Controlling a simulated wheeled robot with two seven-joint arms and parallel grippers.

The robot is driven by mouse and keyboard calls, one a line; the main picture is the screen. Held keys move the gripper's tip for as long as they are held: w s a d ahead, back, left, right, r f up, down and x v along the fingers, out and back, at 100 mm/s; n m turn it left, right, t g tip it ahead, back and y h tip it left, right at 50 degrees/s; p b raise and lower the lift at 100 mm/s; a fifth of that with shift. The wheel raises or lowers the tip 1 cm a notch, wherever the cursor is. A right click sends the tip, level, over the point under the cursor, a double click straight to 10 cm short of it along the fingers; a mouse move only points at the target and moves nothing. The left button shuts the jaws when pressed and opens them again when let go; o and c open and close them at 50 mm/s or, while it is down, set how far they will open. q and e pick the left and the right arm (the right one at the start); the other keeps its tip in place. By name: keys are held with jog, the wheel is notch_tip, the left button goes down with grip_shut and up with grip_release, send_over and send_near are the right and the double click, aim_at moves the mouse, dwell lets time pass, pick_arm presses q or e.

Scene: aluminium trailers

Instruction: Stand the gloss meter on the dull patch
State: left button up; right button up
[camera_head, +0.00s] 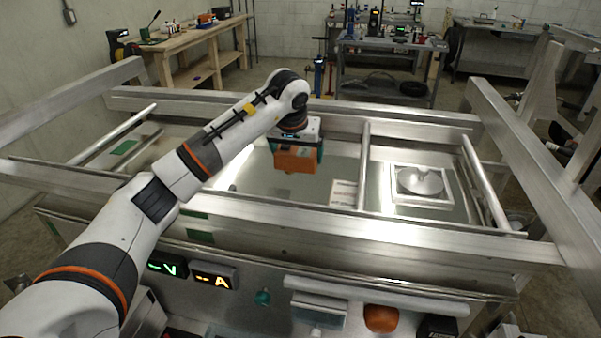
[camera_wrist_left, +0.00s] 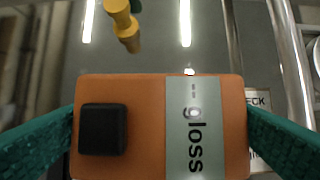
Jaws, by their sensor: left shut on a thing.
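The gloss meter (camera_head: 297,161) is an orange box. In the left wrist view its top (camera_wrist_left: 145,125) shows a black square and a grey strip reading "gloss". My left gripper (camera_head: 296,147) is shut on it, with a green finger at each side, over the grey metal panel (camera_head: 260,185). I cannot tell whether the meter touches the panel or hangs just above it. I cannot pick out the dull patch; the meter and arm hide part of the panel. My right gripper is not in view.
A printed card (camera_head: 343,193) lies right of the meter, beside a crossbar (camera_head: 364,165). Beyond the bar is a pale square with a round metal disc (camera_head: 420,181). Trailer rails (camera_head: 300,218) run in front and behind. A yellow piece (camera_wrist_left: 125,25) shows in the left wrist view.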

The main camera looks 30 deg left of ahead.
aim_at(294, 158)
pick_arm(q)
notch_tip(294, 158, down, 3)
jog(key=shift+s+r+p, duration=0.1)
jog(key=shift+s+p, duration=0.05)
jog(key=shift+p, duration=0.2)
jog(key=f, duration=0.1)
jog(key=f+p, duration=0.1)
jog(key=f, duration=0.1)
jog(key=shift+w+f, duration=0.2)
jog(key=shift+f, duration=0.2)
jog(key=o, duration=0.8)
jog(key=shift+f, duration=0.1)
jog(key=shift+o, duration=0.2)
jog(key=shift+s+r, duration=0.1)
jog(key=shift+r, duration=0.2)
jog(key=shift+s+r, duration=0.1)
jog(key=shift+r, duration=0.15)
jog(key=b+v, duration=0.3)
jog(key=v, duration=0.8)
jog(key=shift+r, duration=0.1)
jog(key=shift+s, duration=0.1)
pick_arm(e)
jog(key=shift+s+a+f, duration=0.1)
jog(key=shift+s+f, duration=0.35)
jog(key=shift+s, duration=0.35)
